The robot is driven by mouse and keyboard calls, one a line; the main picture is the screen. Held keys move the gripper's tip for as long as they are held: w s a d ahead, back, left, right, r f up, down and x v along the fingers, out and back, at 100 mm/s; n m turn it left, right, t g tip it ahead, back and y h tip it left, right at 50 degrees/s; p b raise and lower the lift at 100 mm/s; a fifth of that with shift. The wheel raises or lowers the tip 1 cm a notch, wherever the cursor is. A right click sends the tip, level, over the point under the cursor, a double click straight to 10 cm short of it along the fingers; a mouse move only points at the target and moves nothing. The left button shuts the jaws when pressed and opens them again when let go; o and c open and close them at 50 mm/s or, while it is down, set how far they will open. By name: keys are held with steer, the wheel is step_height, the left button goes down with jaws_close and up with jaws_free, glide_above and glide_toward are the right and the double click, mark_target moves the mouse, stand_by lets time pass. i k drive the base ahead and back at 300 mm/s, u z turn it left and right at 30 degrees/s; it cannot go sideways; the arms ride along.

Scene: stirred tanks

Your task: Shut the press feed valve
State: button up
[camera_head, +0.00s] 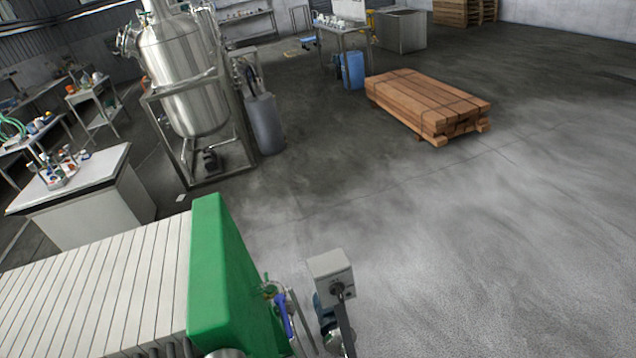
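The press is a row of white plates (95,295) with a thick green end plate (228,280), at the lower left. Beside the right face of the green plate is a valve with a blue lever handle (284,315), close to a small green-and-metal fitting (269,290). The blue handle stands steeply, tilted slightly from vertical in the picture. I cannot tell whether this is the feed valve or whether it is open. My gripper is not in view.
A grey switch box with a black knob (331,277) stands just right of the valve. A steel tank (185,75) in a frame, a grey cylinder (265,124) and a white cabinet (90,205) stand behind. A timber stack (425,100) lies farther off. The floor at right is clear.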

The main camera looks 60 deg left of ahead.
mark_target(285, 318)
steer(key=u, duration=2)
steer(key=k, duration=0.9)
steer(key=z, duration=0.45)
steer(key=i, duration=0.5)
steer(key=u, duration=0.1)
